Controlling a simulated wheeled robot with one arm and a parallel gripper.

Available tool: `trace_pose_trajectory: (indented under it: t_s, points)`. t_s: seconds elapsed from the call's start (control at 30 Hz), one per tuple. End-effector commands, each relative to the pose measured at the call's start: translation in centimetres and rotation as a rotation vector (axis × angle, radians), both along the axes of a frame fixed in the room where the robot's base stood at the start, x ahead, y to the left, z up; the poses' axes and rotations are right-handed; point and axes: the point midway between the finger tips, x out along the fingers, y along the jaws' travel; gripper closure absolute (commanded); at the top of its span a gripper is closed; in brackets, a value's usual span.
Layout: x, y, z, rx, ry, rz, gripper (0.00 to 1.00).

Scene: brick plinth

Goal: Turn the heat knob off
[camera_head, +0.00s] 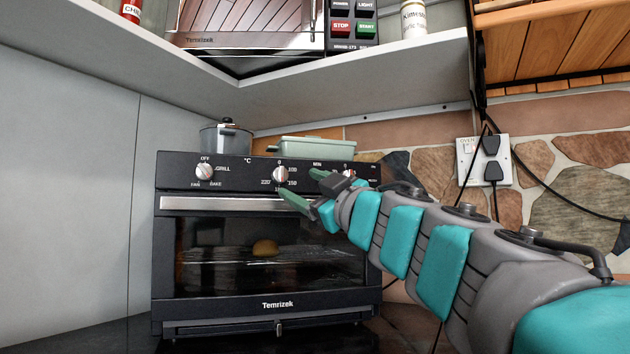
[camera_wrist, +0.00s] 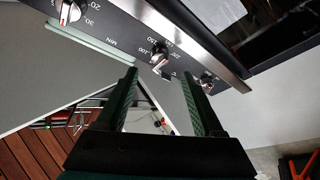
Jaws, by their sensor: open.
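The heat knob (camera_head: 280,174) is the middle knob on the black oven's (camera_head: 265,245) front panel, silver with a red mark, with temperature numbers around it. In the wrist view the heat knob (camera_wrist: 159,54) lies just beyond the fingertips, roughly in line with the gap between them. My gripper (camera_head: 298,183) is open and empty, with its green fingers in front of the panel, close to the heat knob. In the wrist view my gripper (camera_wrist: 158,74) shows one finger on each side. I cannot tell whether either finger touches the knob.
A mode knob (camera_head: 205,171) is to the left and a timer knob (camera_head: 349,173) to the right, partly behind my gripper. A pot (camera_head: 226,138) and a green dish (camera_head: 312,147) stand on the oven. A grey shelf (camera_head: 340,72) hangs above. A handle bar (camera_head: 215,203) runs below the knobs.

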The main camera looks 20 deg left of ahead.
Motion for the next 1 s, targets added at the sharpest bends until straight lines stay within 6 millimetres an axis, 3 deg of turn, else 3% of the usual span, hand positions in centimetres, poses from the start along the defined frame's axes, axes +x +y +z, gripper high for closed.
trace_pose_trajectory:
  t_s: [0.5,0.93,1.0]
  points:
    - [3.1,4.8,1.8,0.000,0.004,0.001,0.31]
    - [3.4,5.2,1.9,0.000,0.003,0.000,0.31]
    - [3.4,5.2,1.9,0.000,0.003,0.000,0.39]
